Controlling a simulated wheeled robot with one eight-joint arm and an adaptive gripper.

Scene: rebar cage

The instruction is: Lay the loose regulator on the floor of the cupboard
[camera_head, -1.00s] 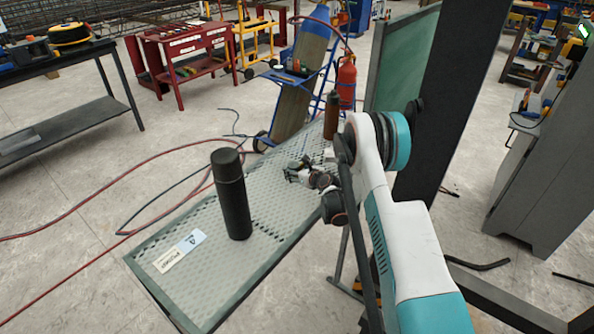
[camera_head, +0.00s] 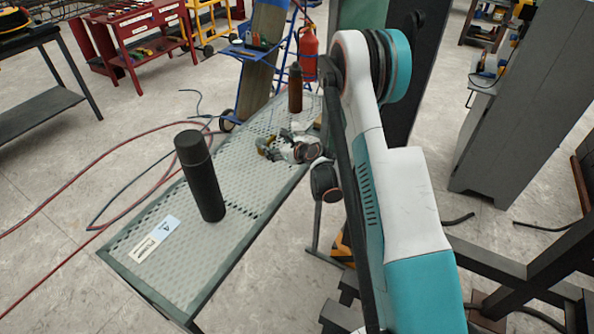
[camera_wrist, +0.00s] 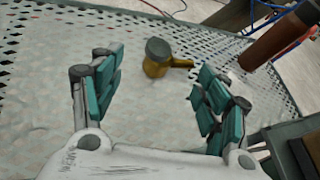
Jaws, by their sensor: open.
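The loose regulator (camera_wrist: 157,60), a small brass-coloured piece with a grey round cap and a stub to the right, lies on the perforated table in the wrist view. My gripper (camera_wrist: 160,95) is open above the table, its teal-padded fingers apart on either side of the view's middle. The regulator appears just beyond the fingertips, not between them. In the head view my gripper (camera_head: 275,146) is low over the table, and I cannot make out the regulator there. A tall grey cabinet (camera_head: 525,95), likely the cupboard, stands at the right; its inside is not visible.
The perforated table (camera_head: 160,265) also bears a black bottle (camera_head: 203,180), a label card and a brown bottle (camera_head: 296,92), which shows in the wrist view (camera_wrist: 275,42). A red cylinder (camera_head: 309,55) stands behind. Hoses cross the floor at left. Dark steel beams (camera_head: 540,265) stand lower right.

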